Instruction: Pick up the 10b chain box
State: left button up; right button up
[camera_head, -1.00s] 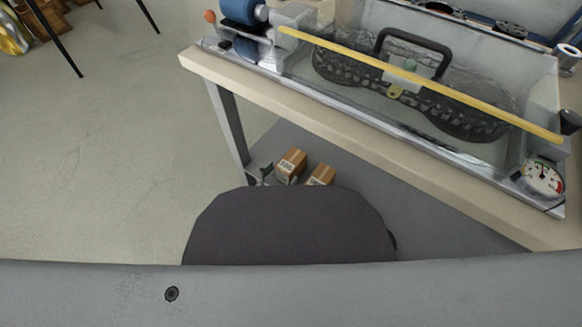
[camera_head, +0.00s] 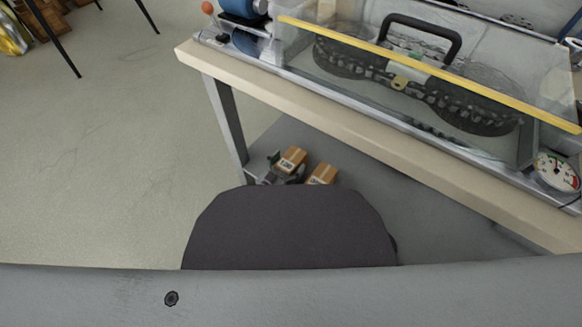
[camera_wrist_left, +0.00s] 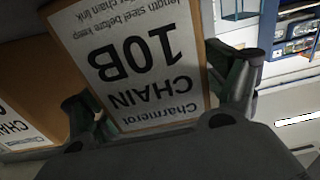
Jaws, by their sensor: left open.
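The 10b chain box (camera_head: 293,155) is a brown carton on the lower shelf under the bench. In the left wrist view the box (camera_wrist_left: 140,60) fills the middle, its white label reading "CHAIN 10B" upside down. My left gripper (camera_head: 284,171) is at this box, mostly below it in the head view. In the left wrist view the open fingers of my left gripper (camera_wrist_left: 155,85) stand on either side of the box; whether they touch it I cannot tell. My right gripper is not in view.
A second carton (camera_head: 322,174) stands close to the right; in the left wrist view this carton (camera_wrist_left: 25,115) has a "CHAIN" label. The bench edge (camera_head: 330,120) and a metal leg (camera_head: 227,115) are near. The grey shelf (camera_head: 380,190) is clear to the right.

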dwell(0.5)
pick_arm(q)
jog(key=c, duration=1.6)
jog(key=shift+w+d+r, duration=0.1)
jog(key=shift+w+r, duration=0.05)
jog(key=shift+c, duration=1)
jog(key=shift+r, duration=0.15)
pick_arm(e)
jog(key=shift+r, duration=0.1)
pick_arm(q)
jog(key=shift+r+p, duration=2.1)
jog(key=shift+r, duration=1.7)
jog(key=shift+r+p, duration=0.3)
jog(key=shift+p, duration=0.05)
jog(key=shift+r+p, duration=0.35)
jog(key=shift+r, duration=0.4)
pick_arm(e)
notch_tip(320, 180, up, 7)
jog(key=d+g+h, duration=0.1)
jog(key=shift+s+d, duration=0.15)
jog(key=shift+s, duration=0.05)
